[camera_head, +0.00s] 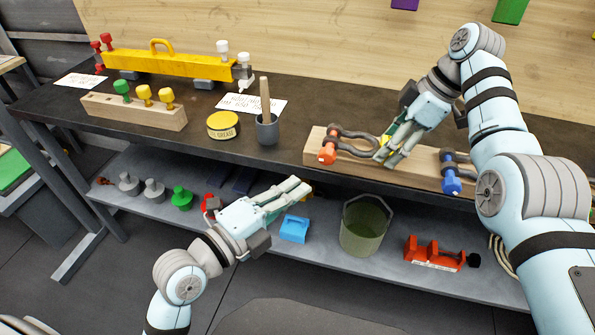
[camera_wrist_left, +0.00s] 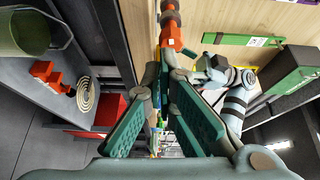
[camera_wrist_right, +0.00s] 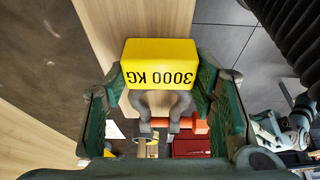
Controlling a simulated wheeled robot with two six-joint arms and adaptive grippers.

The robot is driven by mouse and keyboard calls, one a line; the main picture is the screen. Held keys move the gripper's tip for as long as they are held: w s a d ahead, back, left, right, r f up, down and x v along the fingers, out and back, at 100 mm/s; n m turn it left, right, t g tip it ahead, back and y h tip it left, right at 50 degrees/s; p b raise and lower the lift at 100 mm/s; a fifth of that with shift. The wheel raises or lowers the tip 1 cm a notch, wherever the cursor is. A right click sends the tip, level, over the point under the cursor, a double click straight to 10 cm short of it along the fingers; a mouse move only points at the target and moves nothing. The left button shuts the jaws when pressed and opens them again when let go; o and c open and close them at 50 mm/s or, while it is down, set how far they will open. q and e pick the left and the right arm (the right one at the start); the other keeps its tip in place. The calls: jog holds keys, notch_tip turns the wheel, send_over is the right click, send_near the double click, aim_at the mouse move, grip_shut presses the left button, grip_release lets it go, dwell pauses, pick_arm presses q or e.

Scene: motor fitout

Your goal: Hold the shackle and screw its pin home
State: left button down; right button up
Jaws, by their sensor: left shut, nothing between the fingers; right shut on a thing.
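A wooden block (camera_head: 318,134) on the bench holds grey shackles. One has an orange pin (camera_head: 327,152), one a blue pin (camera_head: 450,178). My right gripper (camera_head: 384,152) is at the block, between these two. It is shut on a yellow block marked 3000 KG (camera_wrist_right: 160,58), which has a grey shackle bow (camera_wrist_right: 160,103) below it in the right wrist view.
A pin rack (camera_head: 150,118) with one green and two yellow pins stands left. A grease tin (camera_head: 223,126) and a grey cup with a brush (camera_head: 267,130) stand mid-bench. A yellow beam (camera_head: 165,65) lies behind. The shelf below holds a green bucket (camera_head: 363,227) and a red clamp (camera_head: 433,256).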

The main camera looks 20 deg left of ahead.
pick_arm(q)
send_near(331, 143)
jog(key=w+f, duration=0.2)
jog(key=w, duration=0.1)
jog(key=shift+w+d+f, duration=0.2)
jog(key=shift+d, duration=0.1)
jog(key=shift+d+r, duration=0.15)
jog(key=shift+d, duration=0.1)
dwell(0.3)
jog(key=shift+a+r, duration=0.1)
jog(key=shift+r, duration=0.3)
jog(key=shift+r, duration=0.75)
